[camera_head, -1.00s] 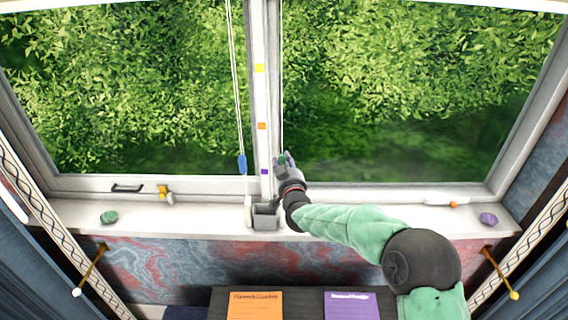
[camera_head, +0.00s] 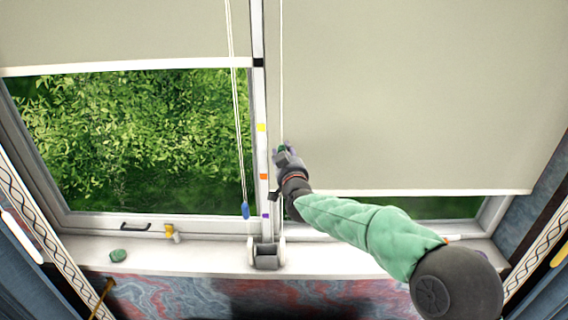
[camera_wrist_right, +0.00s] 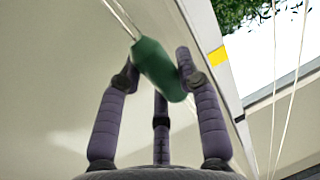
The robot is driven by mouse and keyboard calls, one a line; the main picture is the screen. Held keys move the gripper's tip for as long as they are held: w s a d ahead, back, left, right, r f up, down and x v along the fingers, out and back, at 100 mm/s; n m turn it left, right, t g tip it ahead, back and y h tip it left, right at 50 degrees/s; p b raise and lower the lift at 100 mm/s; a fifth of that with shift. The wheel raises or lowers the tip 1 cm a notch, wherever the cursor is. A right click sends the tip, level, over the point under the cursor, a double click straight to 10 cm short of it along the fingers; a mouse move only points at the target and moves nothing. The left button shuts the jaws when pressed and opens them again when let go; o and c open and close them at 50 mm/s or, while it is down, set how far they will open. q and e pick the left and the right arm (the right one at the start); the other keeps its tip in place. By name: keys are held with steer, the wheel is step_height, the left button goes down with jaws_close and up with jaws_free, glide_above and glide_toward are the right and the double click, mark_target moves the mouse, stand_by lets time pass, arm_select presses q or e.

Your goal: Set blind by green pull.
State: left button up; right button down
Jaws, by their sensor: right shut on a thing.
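The green pull (camera_head: 281,149) hangs on a thin cord beside the window's central post. My right gripper (camera_head: 287,154) is shut on it; in the right wrist view the fingers (camera_wrist_right: 158,78) are around the dark green pull (camera_wrist_right: 155,62). The right blind (camera_head: 420,90) covers most of the right pane, its bottom rail (camera_head: 430,192) appearing between the orange mark (camera_head: 263,177) and purple mark (camera_head: 266,215) in the picture. The yellow mark (camera_head: 261,127) is higher on the post. The left blind (camera_head: 120,30) hangs much higher. My left gripper is out of view.
A blue pull (camera_head: 245,210) hangs on cords just left of the post. A small grey box (camera_head: 267,256) stands on the sill below the post. A green stone (camera_head: 118,255) and a window handle (camera_head: 135,227) are at the left. Much of the left sill is clear.

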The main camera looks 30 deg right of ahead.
step_height(320, 180, up, 15)
steer(key=p, duration=0.9)
steer(key=shift+d, duration=0.1)
steer(key=c, duration=0.8)
jaws_free()
steer(key=shift+r, duration=0.1)
steer(key=shift+f, duration=0.2)
steer(key=v, duration=1.2)
